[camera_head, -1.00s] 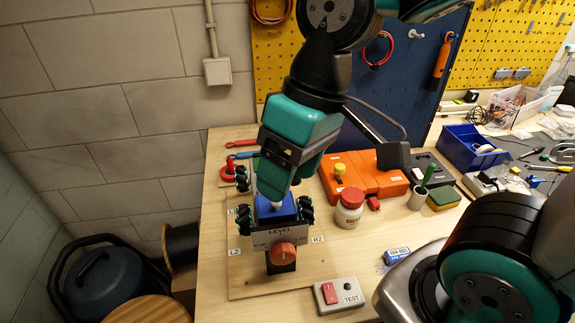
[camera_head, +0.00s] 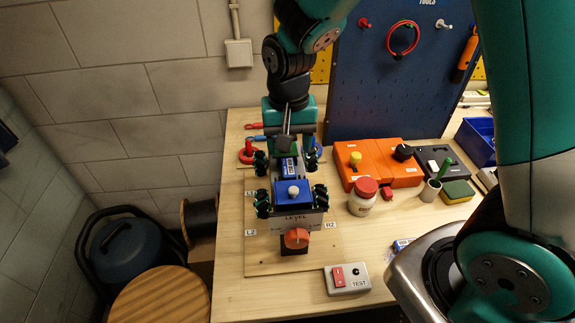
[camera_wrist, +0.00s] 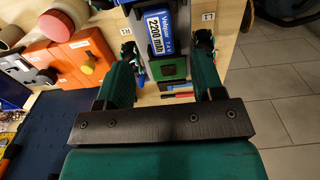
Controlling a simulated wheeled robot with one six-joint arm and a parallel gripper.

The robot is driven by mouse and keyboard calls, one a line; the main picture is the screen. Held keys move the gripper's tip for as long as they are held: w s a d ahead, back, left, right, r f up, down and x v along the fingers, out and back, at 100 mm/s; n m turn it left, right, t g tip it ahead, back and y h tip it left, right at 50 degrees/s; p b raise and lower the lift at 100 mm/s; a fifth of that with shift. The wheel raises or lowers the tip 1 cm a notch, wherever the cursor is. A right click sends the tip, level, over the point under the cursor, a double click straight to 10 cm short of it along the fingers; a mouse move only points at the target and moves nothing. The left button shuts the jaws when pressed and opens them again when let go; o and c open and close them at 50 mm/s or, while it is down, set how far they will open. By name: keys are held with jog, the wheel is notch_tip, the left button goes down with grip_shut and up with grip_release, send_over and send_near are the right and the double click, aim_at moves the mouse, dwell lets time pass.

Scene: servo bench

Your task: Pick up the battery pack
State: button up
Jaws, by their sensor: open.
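The battery pack (camera_head: 289,167), blue with a white label, lies on the small wheeled vehicle behind its blue box with a white knob (camera_head: 293,194). In the wrist view the battery pack (camera_wrist: 166,32) shows a "2200 mAh" label, beside a green board (camera_wrist: 168,68). My gripper (camera_wrist: 164,62) is open, its two teal fingers spread on either side of the green board, with nothing between them gripped. In the head view my gripper (camera_head: 290,132) is at the rear of the vehicle, and its fingers are partly hidden.
An orange case (camera_head: 385,165), a red-lidded jar (camera_head: 363,198) and a test switch box (camera_head: 347,278) are to the right. A blue pegboard (camera_head: 395,75) rises behind.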

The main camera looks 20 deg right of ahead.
aim_at(288, 167)
jog(key=shift+s+a+f+p, duration=0.1)
jog(key=shift+f+p, duration=0.45)
jog(key=shift+f, duration=0.95)
jog(key=shift+s+f+p, duration=0.1)
jog(key=shift+f+p, duration=0.45)
jog(key=shift+f, duration=0.9)
jog(key=c, duration=1)
